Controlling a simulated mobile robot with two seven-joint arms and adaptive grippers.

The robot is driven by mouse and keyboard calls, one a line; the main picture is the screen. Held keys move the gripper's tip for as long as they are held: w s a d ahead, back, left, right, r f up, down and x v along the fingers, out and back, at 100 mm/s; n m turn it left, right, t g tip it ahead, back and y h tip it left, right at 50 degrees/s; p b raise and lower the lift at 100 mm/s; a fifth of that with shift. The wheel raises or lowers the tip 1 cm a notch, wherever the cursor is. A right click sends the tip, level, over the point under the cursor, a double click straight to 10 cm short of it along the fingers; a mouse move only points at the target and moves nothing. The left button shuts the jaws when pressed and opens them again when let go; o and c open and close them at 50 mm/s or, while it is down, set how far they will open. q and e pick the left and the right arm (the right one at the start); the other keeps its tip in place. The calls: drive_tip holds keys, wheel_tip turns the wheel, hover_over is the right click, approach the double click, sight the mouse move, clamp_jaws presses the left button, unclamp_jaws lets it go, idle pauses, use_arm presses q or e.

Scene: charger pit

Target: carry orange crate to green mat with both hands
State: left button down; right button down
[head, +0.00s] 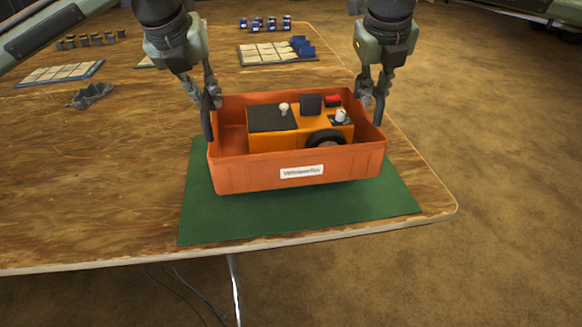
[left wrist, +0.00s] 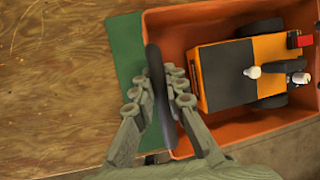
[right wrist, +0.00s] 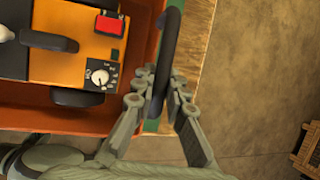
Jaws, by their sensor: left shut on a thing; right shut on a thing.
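The orange crate (head: 240,174) is over the green mat (head: 290,216) near the front edge of the table. I cannot tell for sure whether its base touches the mat or hangs just above it. An orange and black machine (head: 270,140) with a wheel, a knob and a red switch lies inside. My left gripper (head: 208,105) is shut on the crate's left dark handle (left wrist: 158,95). My right gripper (head: 376,98) is shut on the right dark handle (right wrist: 166,60). The mat shows in front of the crate and at both sides; the rest is hidden beneath it.
The wooden table (head: 90,190) is bare to the left of the mat. A grey crumpled cloth (head: 90,95) and trays of pale tiles (head: 60,73) lie farther back, with blue cans (head: 265,23) at the far side. The table's right edge is close to the crate.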

use_arm(q)
drive_tip(key=shift+a+r, duration=0.1)
drive_tip(key=shift+a, duration=0.1)
use_arm(e)
drive_tip(key=shift+w+d+r, duration=0.1)
drive_tip(key=shift+d+r, duration=0.05)
drive_tip(key=shift+d, duration=0.1)
use_arm(q)
drive_tip(key=c, duration=1.8)
unclamp_jaws()
use_arm(e)
drive_tip(key=c, duration=1.8)
unclamp_jaws()
use_arm(q)
drive_tip(key=shift+o, duration=1.2)
use_arm(e)
drive_tip(key=shift+o, duration=1.2)
use_arm(q)
drive_tip(key=shift+d, duration=0.1)
use_arm(e)
drive_tip(key=shift+a, duration=0.15)
use_arm(q)
drive_tip(key=shift+s, duration=0.1)
use_arm(e)
drive_tip(key=shift+a, duration=0.1)
use_arm(q)
drive_tip(key=v, duration=1.2)
use_arm(e)
drive_tip(key=v, duration=1.2)
